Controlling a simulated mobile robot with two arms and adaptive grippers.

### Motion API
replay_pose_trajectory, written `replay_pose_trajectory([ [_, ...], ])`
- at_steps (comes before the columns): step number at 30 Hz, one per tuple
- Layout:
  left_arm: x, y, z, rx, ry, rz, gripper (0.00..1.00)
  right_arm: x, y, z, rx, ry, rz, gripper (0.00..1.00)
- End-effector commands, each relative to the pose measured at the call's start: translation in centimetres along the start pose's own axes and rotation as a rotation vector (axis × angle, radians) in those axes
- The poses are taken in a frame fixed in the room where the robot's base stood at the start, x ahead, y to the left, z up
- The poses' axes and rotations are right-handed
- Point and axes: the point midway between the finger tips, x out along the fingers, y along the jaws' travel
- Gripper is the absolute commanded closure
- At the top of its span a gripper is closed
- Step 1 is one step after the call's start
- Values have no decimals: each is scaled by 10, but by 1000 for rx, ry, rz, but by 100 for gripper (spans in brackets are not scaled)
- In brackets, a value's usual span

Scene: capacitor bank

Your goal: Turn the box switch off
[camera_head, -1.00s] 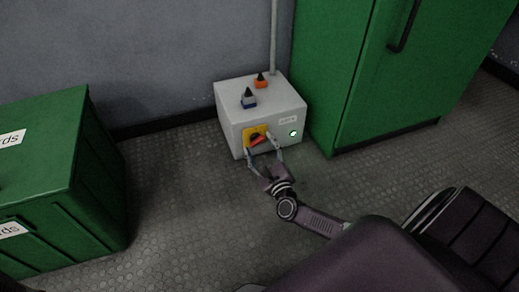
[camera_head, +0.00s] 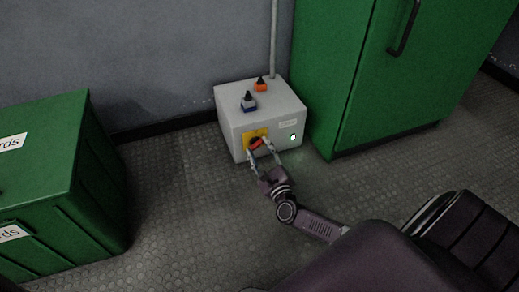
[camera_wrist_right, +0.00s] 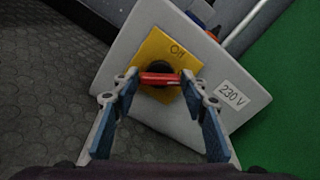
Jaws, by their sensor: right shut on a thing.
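A white box (camera_head: 240,119) stands on the floor against the wall. The red handle (camera_wrist_right: 160,79) sits on a dark round hub and lies crosswise between my fingertips in the wrist view. My right gripper (camera_head: 264,148) is at the front of the box, its two fingertips closed on the ends of the red handle. My left gripper is not in view.
Two connectors, one blue (camera_head: 249,104) and one orange (camera_head: 261,85), sit on top. A green cabinet (camera_head: 400,90) stands close on the right, a green bin (camera_head: 95,215) on the left. Floor between is clear.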

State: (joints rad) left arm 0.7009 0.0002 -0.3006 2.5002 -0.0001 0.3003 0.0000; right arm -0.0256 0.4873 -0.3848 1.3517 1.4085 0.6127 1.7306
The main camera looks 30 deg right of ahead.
Motion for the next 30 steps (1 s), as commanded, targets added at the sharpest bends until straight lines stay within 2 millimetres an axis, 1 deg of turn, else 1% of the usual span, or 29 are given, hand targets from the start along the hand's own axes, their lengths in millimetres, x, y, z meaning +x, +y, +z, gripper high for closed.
replay_pose_trajectory([
  [8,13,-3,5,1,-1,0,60,-1,0,1,-188,4,1,84],
  [21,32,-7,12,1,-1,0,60,-1,2,0,-603,3,3,84],
  [30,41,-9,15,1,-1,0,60,-1,3,-1,-837,2,3,84],
])
